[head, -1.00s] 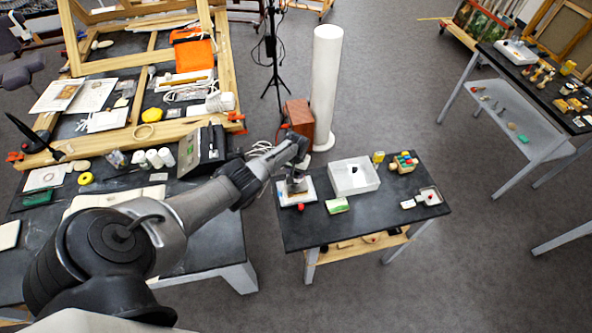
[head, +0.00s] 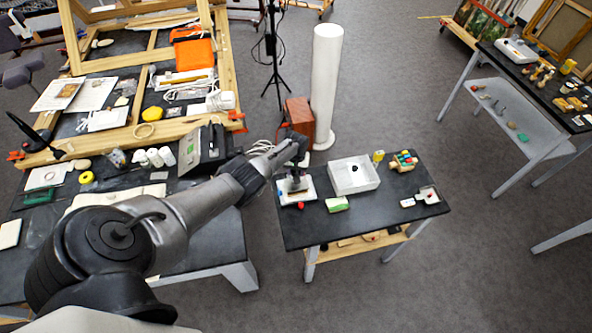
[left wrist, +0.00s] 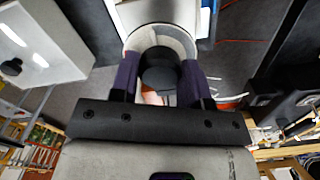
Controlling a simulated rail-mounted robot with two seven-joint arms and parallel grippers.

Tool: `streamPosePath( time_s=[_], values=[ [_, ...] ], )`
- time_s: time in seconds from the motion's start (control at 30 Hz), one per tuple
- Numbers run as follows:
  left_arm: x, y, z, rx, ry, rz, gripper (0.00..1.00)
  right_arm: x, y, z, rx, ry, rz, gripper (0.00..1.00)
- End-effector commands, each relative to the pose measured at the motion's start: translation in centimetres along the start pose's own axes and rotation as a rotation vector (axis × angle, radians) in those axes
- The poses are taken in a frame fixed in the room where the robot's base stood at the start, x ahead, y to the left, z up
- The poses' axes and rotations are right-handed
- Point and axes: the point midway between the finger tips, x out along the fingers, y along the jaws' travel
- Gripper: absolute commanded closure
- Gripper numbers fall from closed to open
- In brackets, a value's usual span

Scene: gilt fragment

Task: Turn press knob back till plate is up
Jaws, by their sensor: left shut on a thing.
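The press (head: 312,194) stands at the left end of the small black table, with a white base and a small red part at its front edge. My left gripper (head: 296,178) is over it, pointing down. In the left wrist view, the left gripper's fingers (left wrist: 160,84) are on both sides of the dark round knob (left wrist: 160,70), shut on it. A pale round part (left wrist: 160,35) shows beyond the knob. My gripper hides much of the press, so I cannot tell the plate's height. My right gripper is not in view.
A white open tray (head: 354,187) stands right of the press, with a green-and-white block (head: 337,204) in front of it. A tall white column (head: 325,85) and a reddish-brown box (head: 299,117) stand behind. The table's front middle is clear.

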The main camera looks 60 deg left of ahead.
Motion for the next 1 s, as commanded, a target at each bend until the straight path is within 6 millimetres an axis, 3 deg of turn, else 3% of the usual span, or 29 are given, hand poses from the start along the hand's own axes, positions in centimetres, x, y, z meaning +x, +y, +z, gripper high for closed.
streamPosePath(
  time_s=[0.03,0.07,0.3,0.67,1.0],
  values=[
    [-0.1,0.1,0.0,-0.002,0.0,0.002,0.81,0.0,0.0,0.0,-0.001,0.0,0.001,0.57],
    [-0.1,0.1,0.0,-0.002,0.0,0.002,0.56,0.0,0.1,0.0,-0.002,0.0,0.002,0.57],
    [0.0,0.0,0.0,0.0,0.001,0.001,0.33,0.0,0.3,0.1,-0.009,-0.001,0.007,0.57],
    [-0.8,0.0,-0.1,0.001,0.003,0.001,0.32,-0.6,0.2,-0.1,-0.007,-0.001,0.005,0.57],
    [-6.4,0.0,0.0,0.003,0.003,0.0,0.32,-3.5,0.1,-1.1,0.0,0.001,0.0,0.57]
  ],
)
